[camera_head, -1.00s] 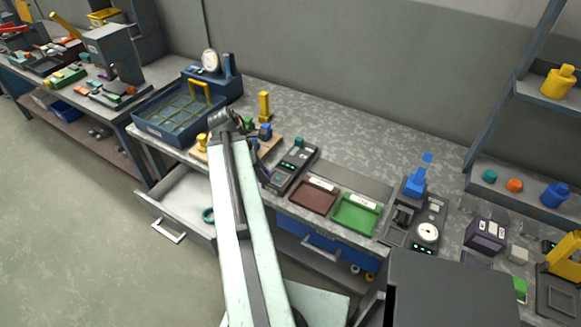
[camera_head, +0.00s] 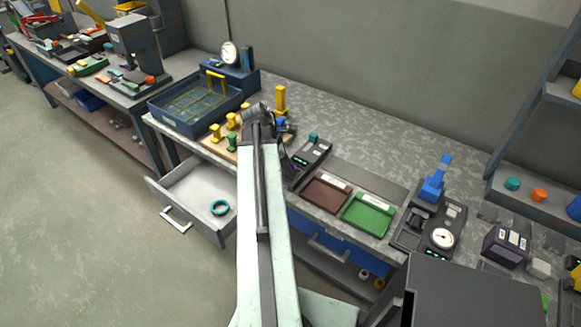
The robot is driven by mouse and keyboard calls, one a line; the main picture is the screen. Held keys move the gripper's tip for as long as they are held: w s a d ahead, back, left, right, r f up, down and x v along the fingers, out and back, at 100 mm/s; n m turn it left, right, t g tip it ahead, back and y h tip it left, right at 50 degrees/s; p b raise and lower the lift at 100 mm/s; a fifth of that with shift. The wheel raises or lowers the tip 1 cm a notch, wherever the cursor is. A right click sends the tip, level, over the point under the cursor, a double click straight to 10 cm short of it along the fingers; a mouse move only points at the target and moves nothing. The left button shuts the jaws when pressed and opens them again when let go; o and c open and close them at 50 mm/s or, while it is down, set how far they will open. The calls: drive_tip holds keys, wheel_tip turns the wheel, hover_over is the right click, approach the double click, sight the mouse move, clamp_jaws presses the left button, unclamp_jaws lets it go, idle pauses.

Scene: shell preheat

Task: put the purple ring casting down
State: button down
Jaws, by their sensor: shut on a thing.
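My arm reaches over the front edge of the workbench. My gripper (camera_head: 286,158) hangs past the arm's end, mostly hidden behind the arm, shut on the purple ring casting (camera_head: 288,169). Only a small dark purple part of the casting shows. It is near the left side of the black device with a teal knob (camera_head: 309,153). I cannot tell whether the casting touches anything below. A wooden peg board (camera_head: 219,149) with yellow, green and blue pieces lies left of and behind the gripper.
An open drawer (camera_head: 187,185) with a teal ring (camera_head: 220,207) juts out below the bench at left. A red-brown tray (camera_head: 326,193) and a green tray (camera_head: 368,215) lie right of the black device. A blue basin (camera_head: 180,121) stands at back left.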

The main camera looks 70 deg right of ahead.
drive_tip(key=shift+s+f, duration=0.1)
drive_tip(key=shift+f, duration=0.05)
drive_tip(key=c, duration=0.9)
unclamp_jaws()
drive_tip(key=p+v, duration=1.1)
drive_tip(key=v, duration=0.1)
drive_tip(key=shift+a+r, duration=0.1)
drive_tip(key=shift+r, duration=0.2)
